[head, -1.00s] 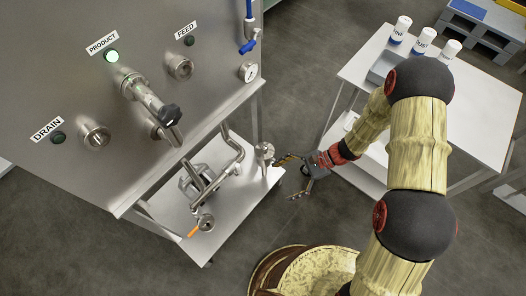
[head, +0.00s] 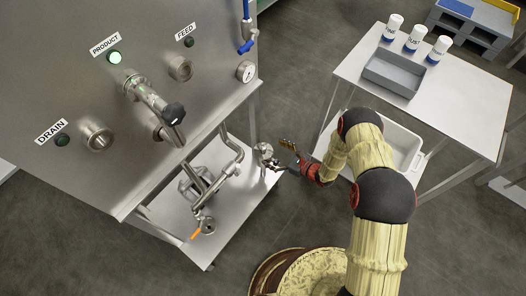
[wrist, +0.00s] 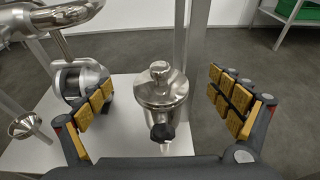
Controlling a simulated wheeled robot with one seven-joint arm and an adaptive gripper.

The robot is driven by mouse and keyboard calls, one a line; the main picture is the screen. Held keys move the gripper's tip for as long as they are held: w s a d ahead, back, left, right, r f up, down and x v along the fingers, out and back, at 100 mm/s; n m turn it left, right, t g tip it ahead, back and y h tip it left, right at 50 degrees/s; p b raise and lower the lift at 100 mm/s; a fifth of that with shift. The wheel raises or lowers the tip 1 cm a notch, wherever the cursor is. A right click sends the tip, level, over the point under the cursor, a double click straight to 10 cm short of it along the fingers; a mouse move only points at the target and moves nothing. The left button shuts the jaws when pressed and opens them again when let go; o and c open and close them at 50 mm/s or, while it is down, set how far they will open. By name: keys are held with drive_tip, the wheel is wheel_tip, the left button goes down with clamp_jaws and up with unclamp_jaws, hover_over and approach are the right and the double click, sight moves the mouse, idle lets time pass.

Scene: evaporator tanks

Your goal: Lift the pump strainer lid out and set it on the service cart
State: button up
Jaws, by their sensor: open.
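The pump strainer lid (wrist: 161,86) is a shiny round steel cap with a small raised top knob. It sits on the strainer body, which has a black knob (wrist: 162,132) on its near side. In the head view the strainer (head: 265,150) stands at the right edge of the low shelf. My gripper (wrist: 166,98) is open, with its yellow-padded fingers on either side of the strainer in the wrist view, not touching it. In the head view my gripper (head: 279,155) is just right of the strainer. The service cart (head: 470,110) stands at the right.
The cart top holds a grey tray (head: 368,75) and several white bottles (head: 414,40); its right part is bare. A white bin (head: 408,150) is on its lower shelf. Steel piping (head: 229,165) and a funnel (wrist: 24,125) lie left of the strainer. A post rises behind it.

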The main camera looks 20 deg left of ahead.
sight(266, 150)
drive_tip(key=b+x, duration=0.1)
drive_tip(key=x, duration=0.2)
drive_tip(key=f+b+x, duration=0.1)
drive_tip(key=x, duration=0.1)
drive_tip(key=shift+a, duration=0.25)
drive_tip(key=shift+w+a, duration=0.2)
drive_tip(key=shift+a, duration=0.05)
drive_tip(key=shift+c, duration=0.9)
drive_tip(key=c, duration=1.8)
drive_tip(key=shift+c, duration=0.2)
drive_tip(key=shift+r, duration=0.1)
